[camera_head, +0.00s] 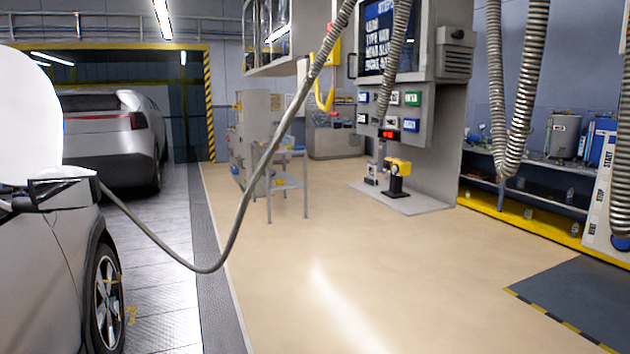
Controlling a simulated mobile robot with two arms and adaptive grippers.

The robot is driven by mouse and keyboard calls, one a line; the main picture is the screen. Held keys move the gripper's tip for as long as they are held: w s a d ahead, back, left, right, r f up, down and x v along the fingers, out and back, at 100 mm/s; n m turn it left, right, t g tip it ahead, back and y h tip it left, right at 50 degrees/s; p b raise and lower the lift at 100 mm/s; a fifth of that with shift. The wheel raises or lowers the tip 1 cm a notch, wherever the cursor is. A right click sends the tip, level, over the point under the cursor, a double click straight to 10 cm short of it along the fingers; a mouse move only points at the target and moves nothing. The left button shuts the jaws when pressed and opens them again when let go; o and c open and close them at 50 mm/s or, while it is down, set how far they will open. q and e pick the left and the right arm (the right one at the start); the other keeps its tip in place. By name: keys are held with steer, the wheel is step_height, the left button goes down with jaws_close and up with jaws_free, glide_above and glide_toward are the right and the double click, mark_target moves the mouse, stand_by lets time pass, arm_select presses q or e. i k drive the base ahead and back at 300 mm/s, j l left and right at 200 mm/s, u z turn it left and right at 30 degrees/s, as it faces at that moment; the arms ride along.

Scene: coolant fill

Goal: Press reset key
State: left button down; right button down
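A grey console (410,122) stands at the back centre under a dark screen (379,37) with several lines of text. Its face carries labelled keys, among them a green key (412,99), a blue key (410,125) and a red lit display or key (388,134). The labels are too small to tell which is the reset key. A white panel (600,185) at the right edge carries sideways lettering that seems to read START and STOP. Neither of my grippers is in view.
A silver car (45,265) stands at the left, with a ribbed hose (240,215) hanging towards its front. More hoses (520,110) hang at the right. A small cart (285,180) stands left of the console. The beige floor (330,260) in front is clear. A dark mat (585,295) lies right.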

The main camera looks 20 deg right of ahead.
mark_target(411, 125)
steer(key=i+l+z, duration=0.2)
steer(key=i, duration=0.35)
steer(key=i+j+z, duration=0.1)
steer(key=i+z, duration=0.15)
steer(key=i, duration=0.3)
steer(key=i+j+z, duration=0.2)
steer(key=i, duration=0.35)
steer(key=i+z, duration=0.25)
steer(key=i, duration=0.25)
steer(key=j+z, duration=0.1)
steer(key=z, duration=0.2)
